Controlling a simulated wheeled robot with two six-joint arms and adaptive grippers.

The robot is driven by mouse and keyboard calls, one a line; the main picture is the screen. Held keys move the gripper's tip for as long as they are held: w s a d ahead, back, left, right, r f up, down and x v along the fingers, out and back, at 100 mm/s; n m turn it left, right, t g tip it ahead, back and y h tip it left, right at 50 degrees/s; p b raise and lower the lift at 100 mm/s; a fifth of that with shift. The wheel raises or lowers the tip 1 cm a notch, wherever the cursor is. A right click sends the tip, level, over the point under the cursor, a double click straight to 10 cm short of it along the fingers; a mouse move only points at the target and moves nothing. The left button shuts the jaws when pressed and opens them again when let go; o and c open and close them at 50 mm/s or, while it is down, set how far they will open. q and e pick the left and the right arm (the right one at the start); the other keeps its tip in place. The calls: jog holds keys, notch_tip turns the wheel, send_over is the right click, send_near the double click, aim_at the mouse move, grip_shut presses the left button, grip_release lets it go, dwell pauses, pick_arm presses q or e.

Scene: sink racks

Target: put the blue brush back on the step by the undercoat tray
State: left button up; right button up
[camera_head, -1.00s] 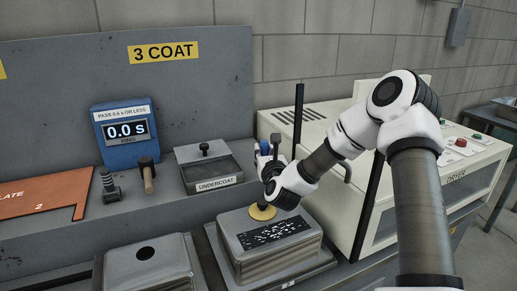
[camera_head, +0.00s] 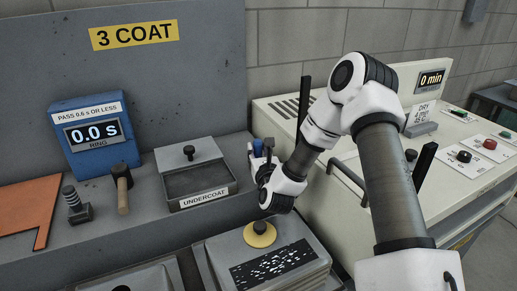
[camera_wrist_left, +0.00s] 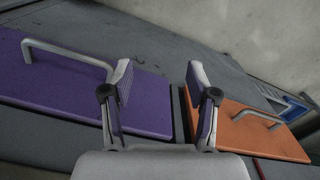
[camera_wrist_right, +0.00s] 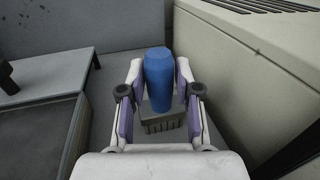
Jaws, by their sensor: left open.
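The blue brush (camera_wrist_right: 159,75) stands roughly upright in the right wrist view, blue handle up and grey bristle block below. My right gripper (camera_head: 261,158) has its fingers close against both sides of the handle and is shut on it. In the head view the brush's blue top (camera_head: 257,146) shows just right of the undercoat tray (camera_head: 207,197), over the step (camera_head: 150,222). I cannot tell whether the bristles touch the step. My left gripper (camera_wrist_left: 157,80) is open and empty in the left wrist view, above purple and orange plates.
The cream dryer (camera_head: 375,170) is close on the right. A wooden-handled tool (camera_head: 122,190) and a blue ring timer (camera_head: 95,140) stand left of the tray. A purple plate (camera_wrist_left: 75,85) and an orange plate (camera_wrist_left: 255,135) have handles.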

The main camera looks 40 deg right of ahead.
jog(key=shift+o, duration=0.4)
jog(key=shift+s+a+r, duration=0.15)
jog(key=shift+s+r, duration=0.05)
jog(key=shift+r, duration=0.05)
jog(key=shift+f, duration=0.1)
jog(key=shift+s+a+f, duration=0.1)
jog(key=shift+s+f, duration=0.05)
jog(key=b+v, duration=0.1)
jog(key=v, duration=1)
jog(key=shift+s+r, duration=0.2)
jog(key=shift+s, duration=0.05)
